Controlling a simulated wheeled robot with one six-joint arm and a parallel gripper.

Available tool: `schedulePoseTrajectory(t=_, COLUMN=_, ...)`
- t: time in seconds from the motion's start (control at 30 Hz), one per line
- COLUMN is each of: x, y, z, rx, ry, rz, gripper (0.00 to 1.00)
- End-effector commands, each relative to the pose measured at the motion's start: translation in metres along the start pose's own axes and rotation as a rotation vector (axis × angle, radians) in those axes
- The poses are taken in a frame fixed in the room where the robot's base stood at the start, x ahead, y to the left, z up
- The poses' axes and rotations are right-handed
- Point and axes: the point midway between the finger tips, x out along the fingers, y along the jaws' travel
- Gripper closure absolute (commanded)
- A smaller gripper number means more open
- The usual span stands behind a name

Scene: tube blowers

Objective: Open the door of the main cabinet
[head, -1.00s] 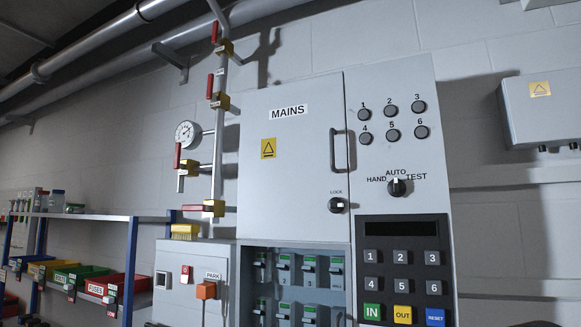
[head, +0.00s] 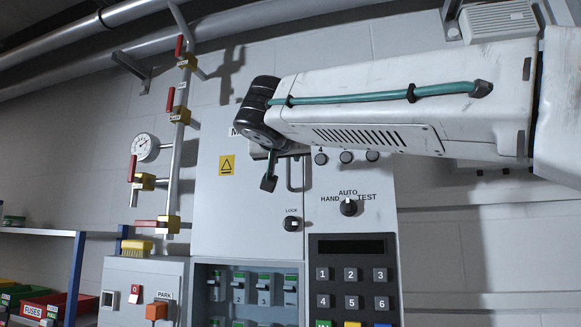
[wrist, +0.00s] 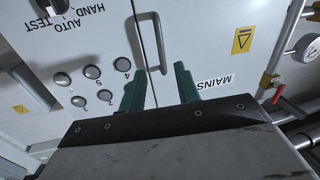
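The main cabinet's grey door (head: 235,205) is shut and carries a yellow warning sign (head: 227,165). Its upright bar handle (head: 305,172) is partly behind my gripper (head: 269,183) in the head view. The black lock knob (head: 291,224) sits below the handle. In the wrist view, which is turned upside down, my gripper (wrist: 158,75) has its two green fingers spread apart. One end of the handle (wrist: 154,45) shows between the fingertips. I cannot tell how far the fingertips are from the handle or door. My arm hides most of the MAINS label in the head view.
A panel with round buttons (head: 346,157) and a selector knob (head: 348,207) adjoins the door on the right. A keypad (head: 350,275) is below it. Pipes with red-handled valves (head: 180,115) and a gauge (head: 144,147) stand to the left. Breaker switches (head: 264,290) are below the door.

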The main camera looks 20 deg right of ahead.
Motion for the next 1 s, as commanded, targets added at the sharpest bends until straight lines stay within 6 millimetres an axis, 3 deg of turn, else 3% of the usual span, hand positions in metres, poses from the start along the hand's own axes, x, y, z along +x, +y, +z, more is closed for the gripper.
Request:
schedulePoseTrajectory(t=0.17, x=0.005, y=-0.001, z=-0.001, rx=0.076, ry=0.013, rz=-0.003, gripper=0.68)
schedulePoseTrajectory(t=0.63, x=0.071, y=0.0, z=-0.001, rx=0.078, ry=0.011, rz=0.001, gripper=0.68)
schedulePoseTrajectory(t=1.0, x=0.079, y=0.0, z=-0.001, rx=0.079, ry=0.011, rz=-0.002, gripper=0.68)
